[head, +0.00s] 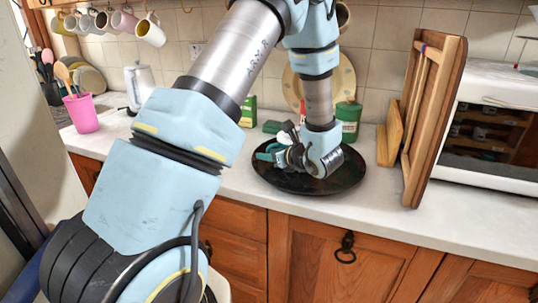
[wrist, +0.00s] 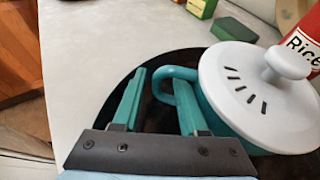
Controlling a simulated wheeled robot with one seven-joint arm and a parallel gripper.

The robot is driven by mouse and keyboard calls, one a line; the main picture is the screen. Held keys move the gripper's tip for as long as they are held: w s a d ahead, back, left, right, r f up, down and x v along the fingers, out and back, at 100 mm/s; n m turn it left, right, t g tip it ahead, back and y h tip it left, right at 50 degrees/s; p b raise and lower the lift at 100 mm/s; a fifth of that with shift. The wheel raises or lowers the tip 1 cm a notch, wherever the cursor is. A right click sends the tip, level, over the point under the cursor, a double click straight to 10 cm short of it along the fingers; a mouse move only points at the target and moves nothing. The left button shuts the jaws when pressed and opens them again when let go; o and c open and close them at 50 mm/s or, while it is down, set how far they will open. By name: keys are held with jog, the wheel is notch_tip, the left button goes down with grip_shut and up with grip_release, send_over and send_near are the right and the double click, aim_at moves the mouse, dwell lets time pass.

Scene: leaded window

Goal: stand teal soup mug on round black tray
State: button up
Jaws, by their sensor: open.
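The teal soup mug (wrist: 258,105) has a pale lid with dark slots and a round knob. In the wrist view it looks upright on the round black tray (wrist: 158,120), with its looped handle toward my gripper. The tray also shows on the counter in the head view (head: 312,187), where my wrist largely hides the mug. My gripper (wrist: 161,88) is open low over the tray, its two teal fingers apart. The handle's end shows between the fingertips, and the right finger overlaps the loop; I cannot tell whether they touch.
A red canister labelled Rice (wrist: 305,42) stands just beyond the mug. A green sponge-like block (wrist: 234,29) and small boxes lie behind the tray. A wooden rack (head: 432,115) and a microwave (head: 492,130) stand right.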

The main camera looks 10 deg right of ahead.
jog(key=shift+r, duration=0.1)
jog(key=shift+r, duration=0.1)
jog(key=b+v, duration=0.2)
jog(key=v, duration=0.9)
jog(key=shift+s+d+b, duration=0.2)
jog(key=shift+s+b, duration=0.1)
jog(key=shift+s, duration=0.05)
jog(key=a+n+g, duration=0.1)
jog(key=a+n, duration=0.1)
jog(key=a, duration=0.1)
jog(key=s+a+f+n+g+y, duration=0.1)
jog(key=a+n+g, duration=0.1)
jog(key=a, duration=0.2)
jog(key=s+a+n+g+y, duration=0.1)
jog(key=a+n+g, duration=0.1)
jog(key=a, duration=0.2)
jog(key=shift+f, duration=0.2)
jog(key=s+a+n+g+h, duration=0.2)
jog(key=s+a+n+h, duration=0.1)
jog(key=n, duration=0.8)
jog(key=s+a+n+g+h, duration=0.2)
jog(key=a+n+h, duration=0.3)
jog(key=n, duration=0.7)
jog(key=shift+s+a+f+g, duration=0.35)
jog(key=shift+a+g, duration=0.35)
jog(key=shift+a, duration=0.35)
